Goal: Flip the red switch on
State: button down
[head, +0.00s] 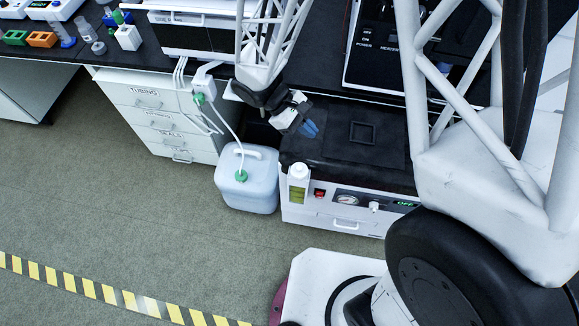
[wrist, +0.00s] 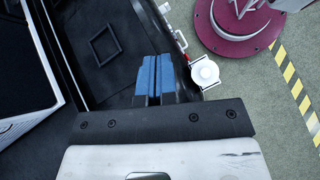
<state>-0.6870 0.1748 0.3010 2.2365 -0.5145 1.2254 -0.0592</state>
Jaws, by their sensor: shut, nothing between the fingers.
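The red switch (head: 319,193) is small and sits on the front panel of a low white unit with a black top (head: 292,214), beside a round gauge (head: 346,199). A green display on the same panel reads OFF (head: 405,203). My gripper (head: 310,129) has blue fingertips, shut and empty, above the left part of the black top, up and behind the switch.
A bottle with a white cap (head: 298,172) and yellow-green content stands at the front left of the unit, close beside the switch. A white jug (head: 247,185) with tubing is on the floor to the left. Drawers (head: 150,100) stand further left.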

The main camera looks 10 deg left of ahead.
jog(key=s+a+f+n+t+h, duration=0.1)
jog(key=a+f, duration=0.1)
jog(key=f, duration=0.2)
jog(key=s+a+f+n+t+h, duration=0.1)
jog(key=a+f+n, duration=0.1)
jog(key=a+f, duration=0.1)
jog(key=s+a+f+n+t+h, duration=0.1)
jog(key=a+f+n, duration=0.1)
jog(key=f, duration=0.4)
jog(key=shift+s+a+h, duration=0.25)
jog(key=shift+a+h, duration=0.15)
jog(key=shift+a, duration=0.1)
jog(key=n+t+h, duration=0.1)
jog(key=n+t, duration=0.8)
jog(key=n, duration=0.4)
send_near(319, 195)
jog(key=s+a+r, duration=0.2)
jog(key=s+r, duration=0.1)
jog(key=s, duration=0.1)
jog(key=s+d+f+n+t+y, duration=0.2)
jog(key=d+n, duration=0.2)
jog(key=d, duration=0.1)
jog(key=s+d+f+n+t+y, duration=0.1)
jog(key=d+f+n+t+y, duration=0.1)
jog(key=d+n, duration=0.2)
jog(key=shift+s+d+n, duration=0.3)
jog(key=shift+s+d, duration=0.05)
jog(key=shift+d, duration=0.5)
jog(key=shift+w, duration=0.2)
